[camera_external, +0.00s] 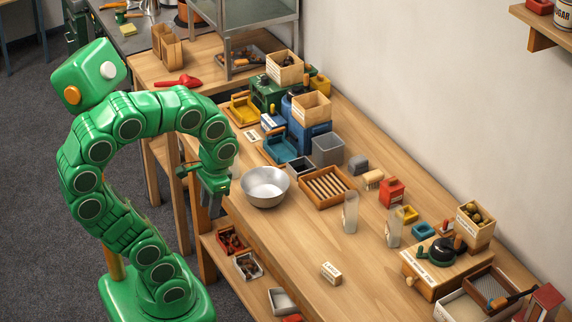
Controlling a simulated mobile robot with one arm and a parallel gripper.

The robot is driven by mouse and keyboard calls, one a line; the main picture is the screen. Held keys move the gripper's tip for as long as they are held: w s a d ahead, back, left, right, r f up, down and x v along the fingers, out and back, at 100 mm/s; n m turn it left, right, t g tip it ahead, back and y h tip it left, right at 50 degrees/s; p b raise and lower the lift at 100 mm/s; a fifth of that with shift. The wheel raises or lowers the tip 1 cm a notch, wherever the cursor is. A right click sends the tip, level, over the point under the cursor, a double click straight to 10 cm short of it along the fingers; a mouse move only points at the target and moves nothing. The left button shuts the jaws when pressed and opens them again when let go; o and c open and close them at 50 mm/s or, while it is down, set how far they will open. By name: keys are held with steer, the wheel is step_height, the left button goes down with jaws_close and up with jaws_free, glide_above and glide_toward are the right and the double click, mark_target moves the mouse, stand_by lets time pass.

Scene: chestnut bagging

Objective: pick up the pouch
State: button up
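My green arm arches over from the left, and my gripper (211,198) hangs downward just left of the metal bowl (265,187), by the table's front edge. Its fingers are small and dark here, so I cannot tell whether they are open or shut. No item is clearly marked as the pouch. Two brown upright paper-like holders (168,47) stand on the far counter, well behind my gripper. Two clear upright containers (351,212) stand on the table right of the bowl. I cannot tell if any of these is the pouch.
A slatted wooden tray (325,187), a grey bin (328,149) and blue and green machines (307,130) stand beyond the bowl. A small labelled block (331,272) lies near the front. A wooden box with a black-handled device (438,253) is at right. The front table centre is mostly clear.

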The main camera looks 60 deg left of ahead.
steer(key=w+a+m+g+y, duration=0.15)
steer(key=w+a+y, duration=0.25)
steer(key=a, duration=0.6)
steer(key=w+a+m+g+y, duration=0.15)
steer(key=w+a+y, duration=0.25)
steer(key=a, duration=0.6)
steer(key=w+a+r+m+t+y, duration=0.1)
steer(key=w+a+m+y, duration=0.7)
steer(key=w+a+m, duration=0.4)
steer(key=w+a+f+m+t+y, duration=0.1)
steer(key=w+f, duration=0.1)
steer(key=f, duration=0.6)
steer(key=w+a+f+m+t, duration=0.1)
steer(key=w+f+m, duration=0.1)
steer(key=f, duration=0.6)
steer(key=shift+a+f, duration=0.2)
steer(key=shift+a, duration=0.8)
steer(key=shift+a+f, duration=0.25)
steer(key=shift+a, duration=0.7)
steer(key=shift+a+f, duration=0.2)
steer(key=shift+a, duration=1.85)
